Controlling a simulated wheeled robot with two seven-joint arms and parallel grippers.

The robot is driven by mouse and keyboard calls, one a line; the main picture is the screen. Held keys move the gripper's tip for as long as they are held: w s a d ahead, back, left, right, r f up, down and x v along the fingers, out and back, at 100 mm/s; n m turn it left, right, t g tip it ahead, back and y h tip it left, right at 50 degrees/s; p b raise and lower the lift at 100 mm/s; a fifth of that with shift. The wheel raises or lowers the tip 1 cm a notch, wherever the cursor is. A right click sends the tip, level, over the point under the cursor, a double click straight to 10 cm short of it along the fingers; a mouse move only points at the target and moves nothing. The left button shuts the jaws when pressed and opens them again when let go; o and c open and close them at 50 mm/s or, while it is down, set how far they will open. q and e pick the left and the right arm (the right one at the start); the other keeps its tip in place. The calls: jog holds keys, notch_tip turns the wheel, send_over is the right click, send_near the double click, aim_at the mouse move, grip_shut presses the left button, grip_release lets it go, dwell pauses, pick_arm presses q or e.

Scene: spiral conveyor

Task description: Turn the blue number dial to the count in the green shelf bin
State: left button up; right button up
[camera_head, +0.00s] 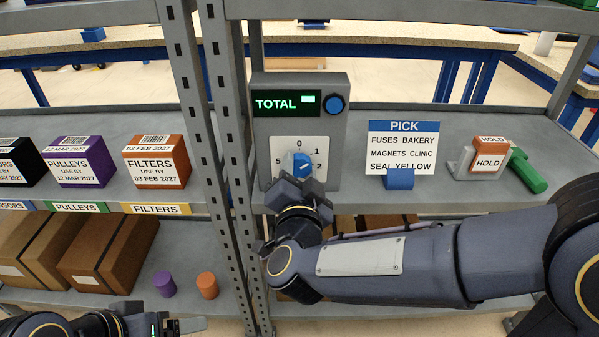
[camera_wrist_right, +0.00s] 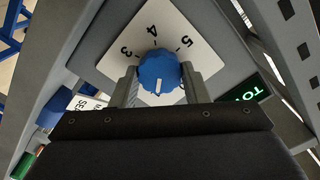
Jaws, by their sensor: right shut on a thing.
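The blue number dial (camera_head: 301,164) sits on a white number plate (camera_head: 262,154) on a grey panel. My right gripper (camera_head: 300,182) is shut on the dial from the front. In the right wrist view the blue dial (camera_wrist_right: 159,69) is between the two fingers. Its white mark points roughly away from the 4; the number it faces is hidden. A green PULLEYS label (camera_head: 78,207) is on the shelf edge at left, below a purple box (camera_head: 75,162). I cannot make out a green bin. My left gripper (camera_head: 186,325) is low at left, partly cut off, its jaw opening unclear.
Above the dial are a TOTAL display (camera_head: 284,104) and a blue button (camera_head: 335,104). An orange FILTERS box (camera_head: 157,161) stands left of the posts.

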jog(key=o, duration=1)
jog(key=shift+c, duration=0.2)
jog(key=shift+s, duration=0.1)
jog(key=s+p, duration=0.1)
jog(key=s, duration=0.6)
jog(key=shift+s, duration=0.3)
